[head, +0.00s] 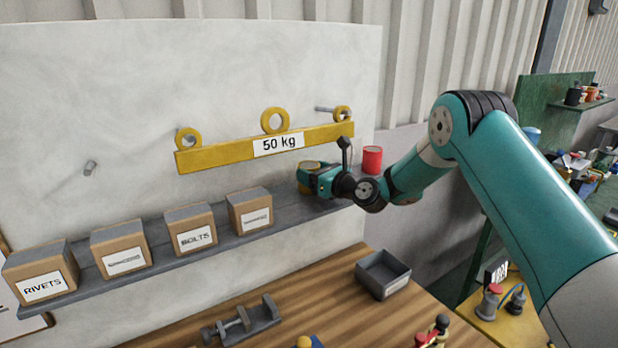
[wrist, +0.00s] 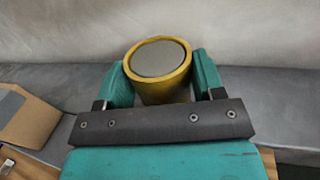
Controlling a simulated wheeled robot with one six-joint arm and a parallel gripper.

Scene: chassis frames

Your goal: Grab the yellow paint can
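The yellow paint can (wrist: 160,88) stands upright on the grey shelf (wrist: 280,105), with a grey round top. In the wrist view it sits between the two teal fingers of my gripper (wrist: 160,82). A narrow gap shows at the can's right side, and the left finger is close to or touching it; contact on both sides does not show. In the head view my gripper (head: 312,177) is at the shelf's right part, and only a bit of the can (head: 308,165) shows behind it.
A red can (head: 372,159) stands to the right of my gripper on the shelf. Labelled cardboard boxes (head: 250,210) line the shelf to the left. A yellow 50 kg beam (head: 215,156) hangs on the wall just above. A grey tray (head: 383,273) sits on the wooden bench below.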

